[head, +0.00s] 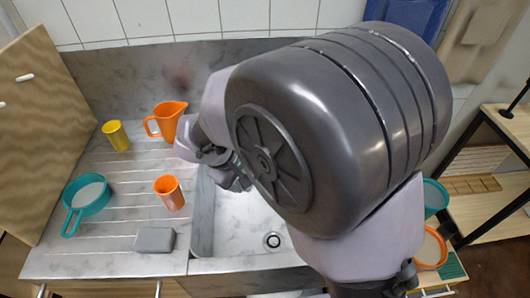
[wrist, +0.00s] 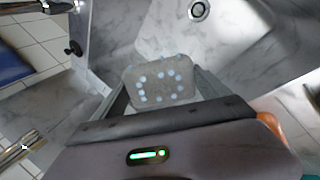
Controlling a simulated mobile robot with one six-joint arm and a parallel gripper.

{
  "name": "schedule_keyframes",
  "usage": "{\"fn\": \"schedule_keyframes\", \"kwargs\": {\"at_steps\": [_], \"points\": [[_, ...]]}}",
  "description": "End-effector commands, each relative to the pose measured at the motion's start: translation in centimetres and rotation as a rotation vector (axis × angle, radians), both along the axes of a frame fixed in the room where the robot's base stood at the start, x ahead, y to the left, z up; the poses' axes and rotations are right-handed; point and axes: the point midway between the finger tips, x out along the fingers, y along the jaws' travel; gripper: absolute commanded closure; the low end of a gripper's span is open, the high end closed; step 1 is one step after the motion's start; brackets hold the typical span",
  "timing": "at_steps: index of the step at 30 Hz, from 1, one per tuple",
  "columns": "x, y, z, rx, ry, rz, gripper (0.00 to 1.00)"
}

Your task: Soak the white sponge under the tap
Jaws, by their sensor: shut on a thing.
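My gripper (wrist: 163,90) is shut on the white sponge (wrist: 160,80), a pale grey-white block with rounded corners. Several light bluish spots, like water drops, dot its face in the wrist view. The sponge is held above the sink basin (wrist: 245,70). In the head view my gripper (head: 235,178) is over the sink's left part, and my arm hides the sponge. A chrome piece that looks like the tap (wrist: 45,8) is at the top left of the wrist view, apart from the sponge. No water stream shows. The tap is hidden in the head view.
On the drainboard (head: 105,235) stand an orange jug (head: 168,120), an orange cup (head: 169,192), a yellow cup (head: 116,135), a teal pan (head: 86,195) and a grey block (head: 154,240). The sink drain (head: 272,240) is uncovered. A wooden board (head: 42,120) leans at the left.

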Motion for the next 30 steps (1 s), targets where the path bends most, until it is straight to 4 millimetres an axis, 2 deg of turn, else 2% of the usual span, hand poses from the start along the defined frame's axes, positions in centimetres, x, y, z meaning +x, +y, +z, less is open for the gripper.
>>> {"fn": "schedule_keyframes", "kwargs": {"at_steps": [14, 25, 30], "points": [[0.0, 0.0, 0.0, 0.0, 0.0, 0.0, 0.47], [-2.9, 2.3, 3.2, 0.001, -0.001, 0.002, 0.47], [-3.9, 3.0, 4.0, 0.0, 0.0, 0.001, 0.47]]}}
